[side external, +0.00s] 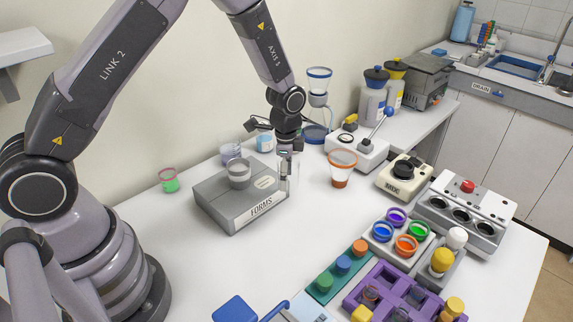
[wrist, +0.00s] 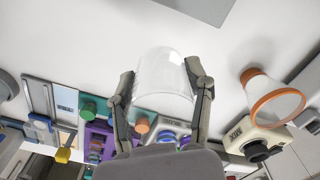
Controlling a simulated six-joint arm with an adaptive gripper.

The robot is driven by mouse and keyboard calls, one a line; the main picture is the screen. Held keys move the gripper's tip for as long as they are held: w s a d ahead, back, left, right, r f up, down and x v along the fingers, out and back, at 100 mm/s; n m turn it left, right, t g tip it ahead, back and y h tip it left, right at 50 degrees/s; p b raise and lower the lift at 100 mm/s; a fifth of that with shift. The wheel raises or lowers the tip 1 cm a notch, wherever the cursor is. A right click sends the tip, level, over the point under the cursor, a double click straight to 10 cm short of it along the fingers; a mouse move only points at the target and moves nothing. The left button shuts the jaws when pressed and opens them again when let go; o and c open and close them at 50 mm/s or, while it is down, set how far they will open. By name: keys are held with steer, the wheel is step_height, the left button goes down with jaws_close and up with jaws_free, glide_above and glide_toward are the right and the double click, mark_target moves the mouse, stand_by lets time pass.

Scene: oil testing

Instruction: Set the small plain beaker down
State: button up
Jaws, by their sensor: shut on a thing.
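My gripper (side external: 288,165) is shut on a small clear plain beaker, with one finger on each side of it in the wrist view. The beaker (wrist: 162,72) is see-through and looks empty. In the side view the beaker (side external: 291,184) is hard to make out among the fingers, at the right end of the grey FORMS box (side external: 225,208). I cannot tell whether its base touches the white table (side external: 180,262).
Another clear beaker (side external: 239,175) stands on the FORMS box. An orange-rimmed funnel-shaped vessel (side external: 341,168) stands to the right of my gripper, with the MIX device (side external: 403,174) beyond it. A green-filled cup (side external: 169,181) stands at the left. The table's left front is clear.

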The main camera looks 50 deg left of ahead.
glide_above(310, 204)
step_height(310, 204, down, 7)
steer(key=shift+s+f, duration=0.1)
steer(key=shift+s, duration=0.05)
steer(key=shift+f, duration=1.5)
steer(key=shift+f, duration=0.15)
steer(key=o, duration=1.1)
